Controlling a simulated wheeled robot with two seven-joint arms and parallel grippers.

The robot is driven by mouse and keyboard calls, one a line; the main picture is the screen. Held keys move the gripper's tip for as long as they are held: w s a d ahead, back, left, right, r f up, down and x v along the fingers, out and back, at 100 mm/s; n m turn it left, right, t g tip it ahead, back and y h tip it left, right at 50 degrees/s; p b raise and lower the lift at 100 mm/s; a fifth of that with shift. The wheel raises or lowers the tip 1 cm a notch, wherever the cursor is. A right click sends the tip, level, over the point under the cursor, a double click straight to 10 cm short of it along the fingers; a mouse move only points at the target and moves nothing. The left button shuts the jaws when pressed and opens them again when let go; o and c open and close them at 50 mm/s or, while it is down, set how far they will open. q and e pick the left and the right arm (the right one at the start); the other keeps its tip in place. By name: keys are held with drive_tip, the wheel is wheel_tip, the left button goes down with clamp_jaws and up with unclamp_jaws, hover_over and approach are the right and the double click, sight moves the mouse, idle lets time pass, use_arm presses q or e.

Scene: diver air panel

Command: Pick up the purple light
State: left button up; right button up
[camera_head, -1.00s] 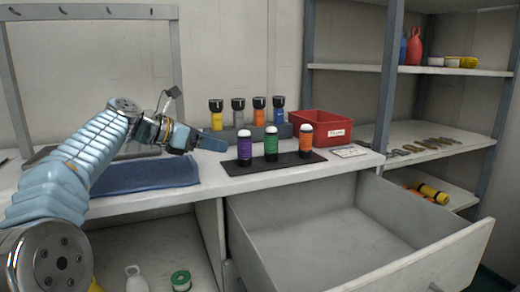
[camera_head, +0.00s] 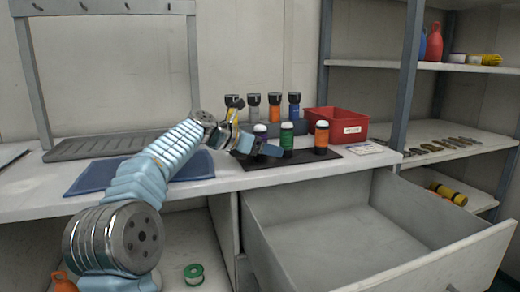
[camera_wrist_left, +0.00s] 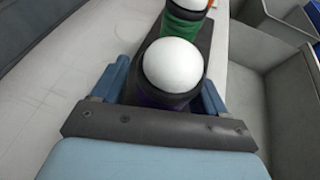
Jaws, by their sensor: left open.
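The purple light (camera_head: 260,129) stands upright on the dark mat at the left end of a row of three lights, its body partly hidden by my gripper. My left gripper (camera_head: 262,148) is at it, reaching in from the left. In the left wrist view the light's white dome (camera_wrist_left: 182,70) sits between the two open fingers (camera_wrist_left: 163,92), with a little dark purple body showing below. I cannot tell whether either finger touches it. The green light (camera_head: 287,140) and the orange light (camera_head: 321,138) stand to its right. My right gripper is not in view.
Several black-topped torches, one of them orange (camera_head: 275,106), stand in a rack behind. A red box (camera_head: 337,124) is at the back right. A blue mat (camera_head: 92,178) lies left on the bench. An open, empty drawer (camera_head: 345,244) juts out below.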

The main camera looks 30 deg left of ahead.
use_arm(q)
drive_tip(key=shift+c, duration=0.5)
drive_tip(key=c, duration=1.1)
